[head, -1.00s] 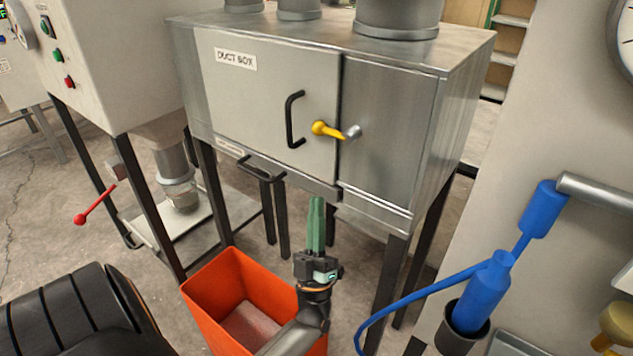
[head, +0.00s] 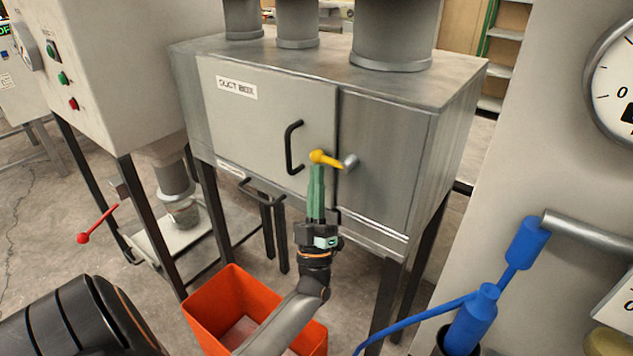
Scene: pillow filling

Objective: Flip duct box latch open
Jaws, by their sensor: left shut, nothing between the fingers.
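The metal duct box (head: 268,120) stands on dark legs in the middle of the head view, its labelled door shut. The yellow latch (head: 322,158) lies across the seam at the door's right edge, its knob end on the door side and its other end at a silver catch (head: 351,161). My left gripper (head: 316,170) has green fingers pointing up, shut and empty. Its tips appear just below the latch's yellow knob; I cannot tell whether they touch. My right gripper is not in view.
A black door handle (head: 292,148) is just left of the latch. A lower black handle (head: 262,194) sticks out under the door. An orange bin (head: 205,318) stands on the floor below. A blue hose and tool (head: 472,318) are at the right.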

